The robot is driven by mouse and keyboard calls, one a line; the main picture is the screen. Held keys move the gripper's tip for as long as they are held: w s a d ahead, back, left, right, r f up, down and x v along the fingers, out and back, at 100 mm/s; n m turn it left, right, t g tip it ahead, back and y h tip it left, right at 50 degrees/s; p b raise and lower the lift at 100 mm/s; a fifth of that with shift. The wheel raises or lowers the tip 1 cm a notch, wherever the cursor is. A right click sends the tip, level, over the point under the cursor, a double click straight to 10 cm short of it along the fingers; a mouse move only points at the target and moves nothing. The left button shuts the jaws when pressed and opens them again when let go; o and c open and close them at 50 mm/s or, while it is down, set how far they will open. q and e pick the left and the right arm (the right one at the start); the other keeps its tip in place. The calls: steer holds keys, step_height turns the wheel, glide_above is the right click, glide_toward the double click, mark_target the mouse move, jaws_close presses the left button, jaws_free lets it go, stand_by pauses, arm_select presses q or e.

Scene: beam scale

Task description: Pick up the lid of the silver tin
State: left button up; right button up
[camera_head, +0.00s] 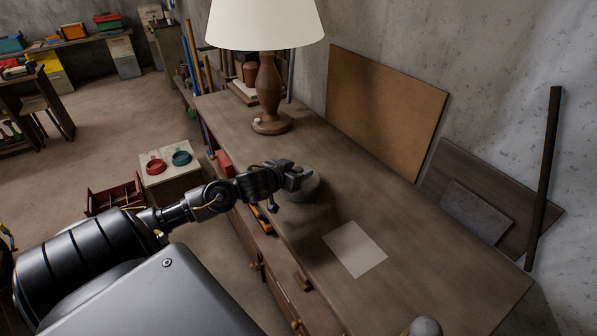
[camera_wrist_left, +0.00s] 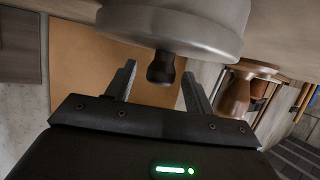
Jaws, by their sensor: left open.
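The silver tin (camera_head: 304,191) stands on the wooden bench top, partly hidden behind my left gripper (camera_head: 292,178) in the head view. In the wrist view the tin's round grey body (camera_wrist_left: 180,28) fills the top, turned upside down in the picture. The dark knob (camera_wrist_left: 162,68) of its lid points down there. My left gripper (camera_wrist_left: 159,72) is open, with one finger on each side of the knob in that view. Gaps show between the knob and both fingers. The seam between lid and tin cannot be made out. My right gripper is not in view.
A table lamp (camera_head: 268,85) with a wooden stem stands farther back on the bench (camera_head: 330,200). A pale sheet (camera_head: 355,248) lies in front of the tin. A brown board (camera_head: 385,112) leans on the wall. The bench top to the right is mostly clear.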

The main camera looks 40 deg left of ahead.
arm_select(q)
steer(key=shift+w+f, duration=0.2)
steer(key=shift+w, duration=0.2)
steer(key=shift+s, duration=0.1)
steer(key=c, duration=1.1)
steer(key=shift+r, duration=0.15)
